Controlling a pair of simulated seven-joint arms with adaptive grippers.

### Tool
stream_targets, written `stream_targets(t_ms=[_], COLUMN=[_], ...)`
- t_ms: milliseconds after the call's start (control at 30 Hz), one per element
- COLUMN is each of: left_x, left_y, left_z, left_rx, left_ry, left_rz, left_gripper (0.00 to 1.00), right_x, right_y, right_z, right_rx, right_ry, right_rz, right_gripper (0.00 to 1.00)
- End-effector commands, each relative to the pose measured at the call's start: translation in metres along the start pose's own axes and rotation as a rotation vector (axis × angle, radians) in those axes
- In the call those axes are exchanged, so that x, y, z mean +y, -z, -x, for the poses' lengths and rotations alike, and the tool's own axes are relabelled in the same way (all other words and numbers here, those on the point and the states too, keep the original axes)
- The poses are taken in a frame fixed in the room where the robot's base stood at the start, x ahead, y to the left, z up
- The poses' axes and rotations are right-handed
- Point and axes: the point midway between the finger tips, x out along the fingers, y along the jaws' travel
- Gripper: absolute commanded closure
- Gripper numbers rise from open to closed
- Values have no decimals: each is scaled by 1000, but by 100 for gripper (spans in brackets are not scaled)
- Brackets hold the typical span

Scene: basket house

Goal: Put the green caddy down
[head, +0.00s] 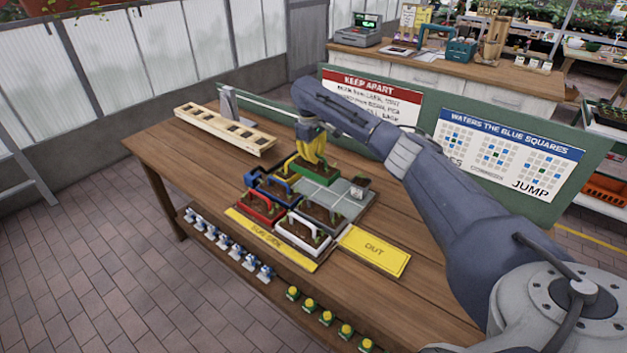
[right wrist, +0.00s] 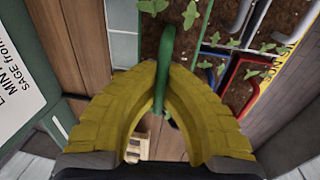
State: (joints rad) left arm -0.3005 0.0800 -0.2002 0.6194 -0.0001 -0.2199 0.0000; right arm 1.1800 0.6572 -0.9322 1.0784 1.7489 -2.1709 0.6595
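The green caddy (head: 314,172) holds dark soil with small seedlings and is at the back of the gridded tray (head: 348,207) on the wooden table. My right gripper (head: 312,158), with yellow fingers, comes down on it from above. In the right wrist view the fingers close around the caddy's green handle (right wrist: 165,75). I cannot tell whether the caddy's base touches the tray or hangs slightly above it. My left gripper is not in view.
Blue (head: 264,187), red (head: 262,210) and white (head: 306,234) caddies stand close by in the tray. A yellow OUT plate (head: 374,250) lies in front right. A slotted wooden rack (head: 222,131) stands back left.

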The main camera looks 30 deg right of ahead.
Motion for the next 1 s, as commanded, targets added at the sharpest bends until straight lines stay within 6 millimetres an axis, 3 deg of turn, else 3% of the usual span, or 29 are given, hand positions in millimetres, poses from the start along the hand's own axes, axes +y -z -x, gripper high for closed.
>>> stream_targets(t_ms=[100, 233, 533, 800, 1000], left_x=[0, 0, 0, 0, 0], left_y=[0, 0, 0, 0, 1], left_z=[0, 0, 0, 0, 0], left_rx=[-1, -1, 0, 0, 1], left_ry=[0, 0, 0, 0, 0], left_rz=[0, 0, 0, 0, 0], left_gripper=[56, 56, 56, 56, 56], right_x=[-4, -5, -7, -11, -11], right_y=[0, 0, 0, 1, 1], right_z=[-23, -39, -56, -86, -93], right_rx=[-1, 1, 0, 1, 1], right_ry=[3, 1, 0, 1, 0], right_rz=[0, 0, 0, 0, 1], right_gripper=[100, 100, 100, 100, 100])
